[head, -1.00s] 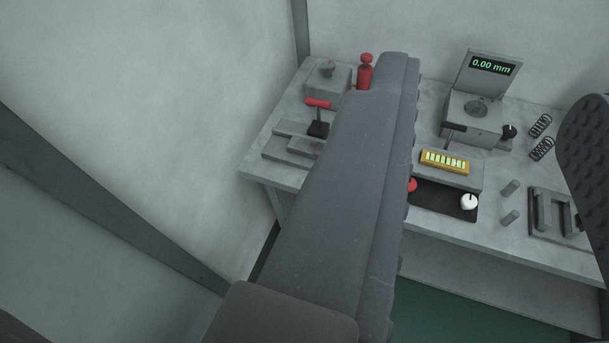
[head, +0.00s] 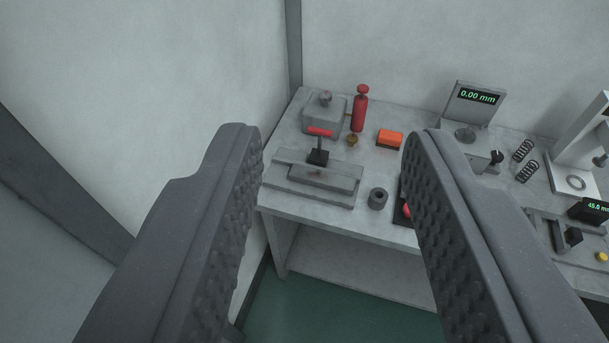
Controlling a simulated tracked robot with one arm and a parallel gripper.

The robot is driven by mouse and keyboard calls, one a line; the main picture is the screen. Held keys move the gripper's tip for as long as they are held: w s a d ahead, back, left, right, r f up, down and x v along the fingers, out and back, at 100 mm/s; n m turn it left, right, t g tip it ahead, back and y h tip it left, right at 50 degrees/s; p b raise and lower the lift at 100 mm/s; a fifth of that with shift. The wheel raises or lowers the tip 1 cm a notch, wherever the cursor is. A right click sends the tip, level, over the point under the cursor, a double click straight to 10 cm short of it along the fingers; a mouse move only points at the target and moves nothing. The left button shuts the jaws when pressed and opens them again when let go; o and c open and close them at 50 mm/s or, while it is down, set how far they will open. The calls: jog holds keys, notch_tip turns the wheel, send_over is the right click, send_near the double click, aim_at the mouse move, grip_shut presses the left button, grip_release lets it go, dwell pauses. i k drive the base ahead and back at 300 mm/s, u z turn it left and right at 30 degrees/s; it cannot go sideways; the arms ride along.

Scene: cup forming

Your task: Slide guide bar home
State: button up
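No part is plainly marked as the guide bar. A grey stepped slide block (head: 322,178) lies on the left of the bench, with a black clamp and red T-handle (head: 320,132) on it; its bar-like top piece may be the guide bar, but I cannot tell. My gripper (head: 332,138) is open and empty, its two ridged fingers wide apart. The slide block shows in the gap between them, farther off, with no contact. The right finger hides part of the mid bench.
The grey bench (head: 290,205) stands near the left wall. It holds a grey box (head: 325,114), red bottle (head: 360,108), orange block (head: 390,138), dark ring (head: 377,198), gauge reading 0.00 mm (head: 478,97), springs (head: 524,160) and a dark fixture (head: 565,235) at right.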

aim_at(315, 177)
jog(key=u, duration=0.05)
jog(key=i, duration=1)
jog(key=z, duration=0.05)
